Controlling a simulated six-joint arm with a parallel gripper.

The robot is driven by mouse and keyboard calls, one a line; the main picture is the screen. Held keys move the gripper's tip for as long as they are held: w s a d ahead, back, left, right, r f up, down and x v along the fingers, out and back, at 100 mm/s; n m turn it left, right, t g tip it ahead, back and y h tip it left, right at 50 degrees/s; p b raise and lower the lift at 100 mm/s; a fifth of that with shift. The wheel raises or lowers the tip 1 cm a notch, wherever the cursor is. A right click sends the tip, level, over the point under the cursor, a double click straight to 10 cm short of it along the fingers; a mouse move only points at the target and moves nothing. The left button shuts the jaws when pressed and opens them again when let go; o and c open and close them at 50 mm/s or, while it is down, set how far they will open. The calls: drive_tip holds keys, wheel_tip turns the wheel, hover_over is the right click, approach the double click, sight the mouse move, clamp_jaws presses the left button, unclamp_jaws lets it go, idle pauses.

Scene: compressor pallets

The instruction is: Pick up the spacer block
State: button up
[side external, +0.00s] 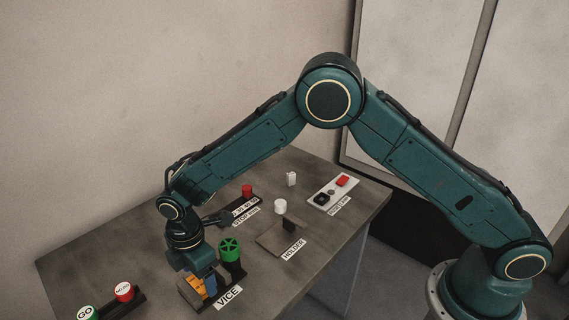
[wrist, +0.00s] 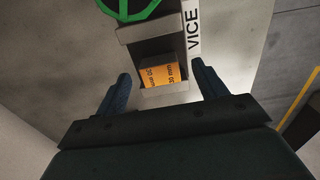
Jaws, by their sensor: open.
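The spacer block is orange with "30 mm" printed on it. It sits in the vice between its grey jaws in the wrist view (wrist: 163,77), and part of it shows in the side view (side external: 197,288). The vice (side external: 189,298) has a green handwheel (side external: 230,248) and a "VICE" label; its grey body also shows in the wrist view (wrist: 150,48). My gripper (side external: 205,275) points down over the vice. In the wrist view its two blue fingers (wrist: 161,70) are open, one on each side of the block and apart from it. My gripper partly hides the block in the side view.
A holder (side external: 275,240) stands right of the vice, with a white cylinder (side external: 280,207) behind it. A button panel (side external: 334,191) lies at the back right. GO (side external: 87,313) and red (side external: 124,292) buttons sit at the front left.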

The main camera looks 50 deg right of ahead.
drive_tip(key=shift+f, duration=1.3)
drive_tip(key=c, duration=1.1)
drive_tip(key=shift+c, duration=0.2)
drive_tip(key=shift+r, duration=0.15)
wheel_tip(320, 180, up, 20)
